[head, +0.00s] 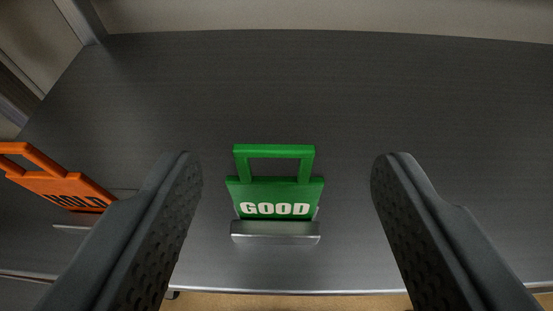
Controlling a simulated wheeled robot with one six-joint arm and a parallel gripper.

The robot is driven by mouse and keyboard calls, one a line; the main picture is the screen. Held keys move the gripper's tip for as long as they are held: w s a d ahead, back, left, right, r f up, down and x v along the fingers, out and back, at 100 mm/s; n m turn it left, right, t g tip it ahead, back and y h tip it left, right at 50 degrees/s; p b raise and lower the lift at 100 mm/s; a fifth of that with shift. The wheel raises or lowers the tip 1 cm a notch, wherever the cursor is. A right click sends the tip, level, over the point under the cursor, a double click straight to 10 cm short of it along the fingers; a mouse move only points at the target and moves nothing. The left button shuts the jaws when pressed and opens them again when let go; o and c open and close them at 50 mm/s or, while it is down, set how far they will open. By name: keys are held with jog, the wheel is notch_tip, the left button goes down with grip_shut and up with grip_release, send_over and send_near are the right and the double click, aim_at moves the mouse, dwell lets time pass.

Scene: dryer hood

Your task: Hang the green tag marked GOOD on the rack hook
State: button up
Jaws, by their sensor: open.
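The green tag marked GOOD (275,196) stands in a small grey metal holder (275,233) on a dark shelf. Its square loop handle points up and away from me. My gripper (288,165) is open, with one dark finger on each side of the tag. There is a clear gap between the tag and both fingers, and nothing is held. The tag's lower edge is hidden in the holder. The rack hook does not show in this view.
An orange tag marked HOLD (60,187) stands at the left, partly hidden behind my left finger. The dark shelf (400,90) is bare behind and right of the green tag. Its front edge runs along the bottom, with a pale wall at the back.

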aim_at(274, 151)
jog(key=shift+a+x, duration=0.15)
jog(key=shift+x, duration=1.35)
jog(key=shift+a+x, duration=0.1)
jog(key=shift+x, duration=1.4)
jog(key=shift+s+f, duration=0.1)
jog(key=c, duration=1)
jog(key=shift+c, duration=0.2)
